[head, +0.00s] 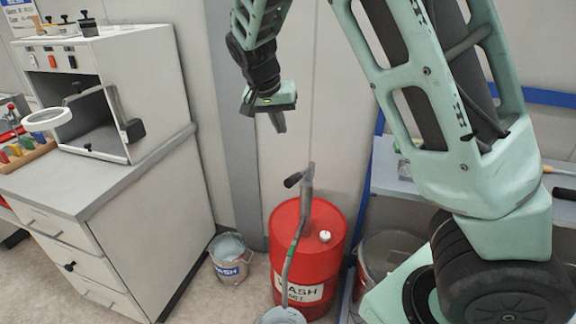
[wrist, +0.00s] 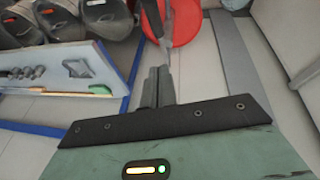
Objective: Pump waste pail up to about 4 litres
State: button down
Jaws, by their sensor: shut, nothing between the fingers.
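A red drum (head: 330,262) with a partly readable "WASH" label stands on the floor. A grey hand pump (head: 306,190) rises from its top, with a dark-gripped handle (head: 293,180) pointing left. Its spout tube (head: 291,258) runs down to a pail (head: 280,316), cut off by the bottom edge; its label and level cannot be read. My gripper (head: 279,124) is shut and empty, in the air above the pump and apart from it. In the wrist view the fingers (wrist: 158,86) are together, with the drum (wrist: 187,22) and part of the pump beyond them.
A second, labelled metal pail (head: 231,259) stands left of the drum with pale contents. A grey cabinet (head: 100,250) carries an oven-like box (head: 150,60) with its door open. At right is a blue-framed shelf (head: 395,170), with another container (head: 375,262) close to the drum.

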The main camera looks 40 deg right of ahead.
jog(key=p+x, duration=0.1)
jog(key=x, duration=0.3)
jog(key=s+a+p+x, duration=0.1)
jog(key=x, duration=0.3)
jog(key=s+p+x, duration=0.1)
jog(key=x, duration=0.3)
jog(key=shift+w+a+f+p, duration=0.15)
jog(key=shift+f+p, duration=0.2)
jog(key=shift+f, duration=0.5)
jog(key=shift+a, duration=0.1)
